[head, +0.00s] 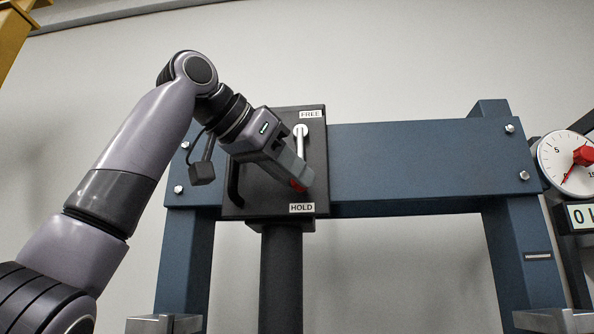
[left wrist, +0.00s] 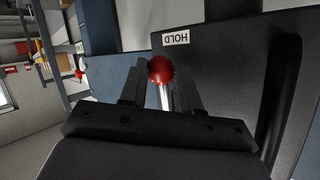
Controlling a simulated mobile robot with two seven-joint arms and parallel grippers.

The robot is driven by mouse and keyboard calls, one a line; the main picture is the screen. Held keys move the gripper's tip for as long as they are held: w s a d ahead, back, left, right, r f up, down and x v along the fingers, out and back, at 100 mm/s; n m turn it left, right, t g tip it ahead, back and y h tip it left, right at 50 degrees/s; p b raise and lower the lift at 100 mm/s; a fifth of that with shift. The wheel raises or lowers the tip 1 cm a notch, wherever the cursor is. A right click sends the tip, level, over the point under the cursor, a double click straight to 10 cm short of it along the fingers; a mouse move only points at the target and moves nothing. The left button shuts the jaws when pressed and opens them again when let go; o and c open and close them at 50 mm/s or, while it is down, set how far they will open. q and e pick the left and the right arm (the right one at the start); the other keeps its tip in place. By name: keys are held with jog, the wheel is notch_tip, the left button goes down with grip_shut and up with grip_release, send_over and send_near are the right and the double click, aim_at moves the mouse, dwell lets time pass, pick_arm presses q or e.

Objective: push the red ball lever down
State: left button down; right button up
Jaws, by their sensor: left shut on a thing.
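The lever's red ball (head: 298,186) sits low on the black plate (head: 262,200), just above the HOLD label (head: 301,208). The lever's bright metal end (head: 300,131) shows at the top, below the FREE label (head: 311,114); my gripper covers much of the rod between. My left gripper (head: 303,180) is shut on the lever at the ball. In the left wrist view the red ball (left wrist: 160,69) shows between the two fingertips, with the silver rod below it and the HOLD label (left wrist: 176,38) close by. My right gripper is not in view.
The plate has a black handle (head: 234,184) on its left and stands on a dark column (head: 281,280). A blue frame (head: 420,160) runs behind it. A dial with a red pointer (head: 583,155) is at the far right. A yellow beam (head: 12,35) crosses the upper left corner.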

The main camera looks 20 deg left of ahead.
pick_arm(q)
jog(key=shift+a, duration=0.1)
dwell(0.5)
jog(key=c, duration=1.1)
grip_release()
jog(key=shift+s, duration=0.1)
jog(key=v, duration=0.7)
jog(key=shift+r, duration=0.15)
